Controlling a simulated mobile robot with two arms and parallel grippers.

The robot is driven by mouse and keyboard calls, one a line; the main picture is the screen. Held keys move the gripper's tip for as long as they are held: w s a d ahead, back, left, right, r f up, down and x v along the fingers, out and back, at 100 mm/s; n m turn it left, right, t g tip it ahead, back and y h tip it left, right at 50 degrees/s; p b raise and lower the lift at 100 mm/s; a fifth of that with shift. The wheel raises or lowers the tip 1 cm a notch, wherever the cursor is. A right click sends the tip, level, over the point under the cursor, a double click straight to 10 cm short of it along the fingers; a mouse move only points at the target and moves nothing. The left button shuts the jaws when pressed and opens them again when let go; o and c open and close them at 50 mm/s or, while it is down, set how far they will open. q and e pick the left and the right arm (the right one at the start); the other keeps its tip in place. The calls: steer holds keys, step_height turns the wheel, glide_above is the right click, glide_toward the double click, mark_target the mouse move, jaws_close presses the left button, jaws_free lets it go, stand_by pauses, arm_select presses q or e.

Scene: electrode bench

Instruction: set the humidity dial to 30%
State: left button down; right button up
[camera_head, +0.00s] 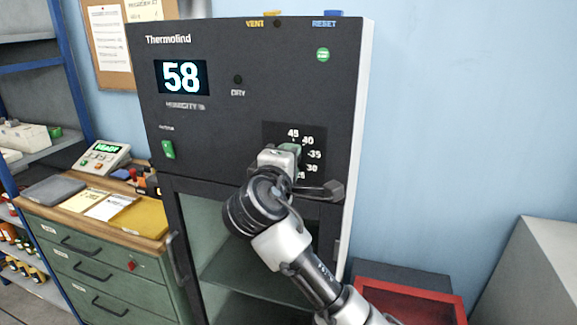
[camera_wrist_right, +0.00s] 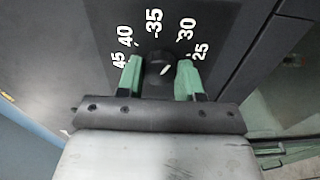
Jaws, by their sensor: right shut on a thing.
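The humidity dial is a small black knob (camera_wrist_right: 158,64) on a dark scale plate (camera_head: 311,138) on the cabinet front. In the right wrist view, its scale reads 45, 40, 35, 30 and 25 around the knob. A short white mark on the knob slants up and right, but I cannot tell its exact reading. My right gripper (camera_wrist_right: 160,76) has its green fingers on both sides of the knob, shut on it. In the head view my right gripper (camera_head: 290,150) hides the knob. My left gripper is not in view.
The black cabinet (camera_head: 225,130) has a glass door below the panel. A drawer bench (camera_head: 100,265) with a device, papers and a yellow folder stands at left. A red tray (camera_head: 410,300) is at lower right. A grey box (camera_head: 540,270) stands far right.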

steer(key=shift+f, duration=0.1)
stand_by(0.4)
steer(key=o, duration=0.9)
steer(key=shift+s, duration=0.1)
steer(key=b+v, duration=0.3)
steer(key=v, duration=0.7)
steer(key=shift+s, duration=0.35)
steer(key=shift+w+f, duration=0.1)
